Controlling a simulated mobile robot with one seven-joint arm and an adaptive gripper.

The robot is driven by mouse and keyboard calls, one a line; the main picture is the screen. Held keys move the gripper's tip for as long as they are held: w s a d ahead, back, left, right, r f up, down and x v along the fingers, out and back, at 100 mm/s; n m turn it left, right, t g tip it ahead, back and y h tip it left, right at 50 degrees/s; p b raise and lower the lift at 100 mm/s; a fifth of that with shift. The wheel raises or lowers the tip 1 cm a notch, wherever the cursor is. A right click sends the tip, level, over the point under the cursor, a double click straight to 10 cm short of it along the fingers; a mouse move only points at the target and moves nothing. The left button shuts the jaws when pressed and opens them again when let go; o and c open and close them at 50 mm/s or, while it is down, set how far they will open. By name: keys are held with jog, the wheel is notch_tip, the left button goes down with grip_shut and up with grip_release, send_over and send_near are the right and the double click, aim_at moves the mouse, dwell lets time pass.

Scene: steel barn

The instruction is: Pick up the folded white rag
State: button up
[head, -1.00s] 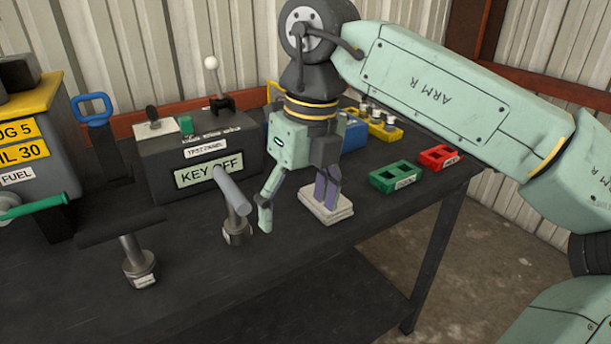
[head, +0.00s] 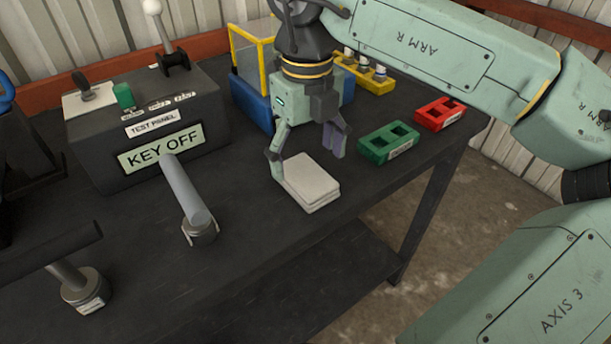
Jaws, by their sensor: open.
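The folded white rag (head: 312,186) lies flat on the dark bench top, near its front right edge, as a small layered square. My gripper (head: 308,164) is over the rag's far side with its fingers spread wide. The green finger comes down at the rag's left corner, and I cannot tell whether it touches. The grey-purple finger is behind the rag's far right side. Nothing is held between the fingers.
A green tray (head: 376,151) and a red tray (head: 426,119) lie right of the rag. A test panel box (head: 110,164) reading KEY OFF stands left. The bench edge is close in front.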

aim_at(307, 175)
jog(key=shift+w+f+p, duration=0.2)
jog(key=shift+f+p, duration=0.2)
jog(key=shift+f, duration=0.95)
jog(key=shift+w+f+p, duration=0.15)
jog(key=shift+f+p, duration=0.25)
jog(key=shift+f, duration=0.9)
jog(key=c, duration=1.2)
